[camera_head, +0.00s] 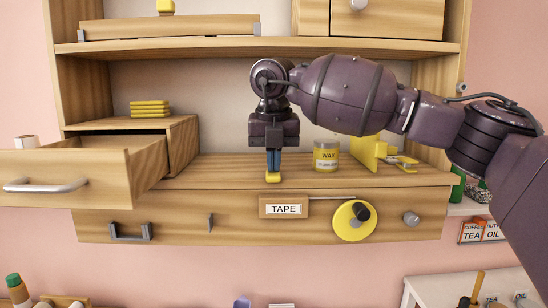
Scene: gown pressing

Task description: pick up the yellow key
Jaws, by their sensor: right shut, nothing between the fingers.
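My right gripper (273,176) points straight down over the middle shelf, in front of its back wall. Its blue fingers are together, and a small yellow piece shows at their lower end, close to the shelf's front edge. I cannot tell whether that piece is part of the fingertips or a separate thing. No yellow key can be made out for certain. A flat yellow piece (404,160) lies at the right of the shelf beside an upright yellow plate (367,152), to the right of my gripper. My left gripper is not in view.
An open drawer (75,170) juts out at left, near stacked yellow slabs (150,109). Below the shelf are a TAPE label (284,209) and a yellow disc (354,221). The shelf left of my gripper is clear.

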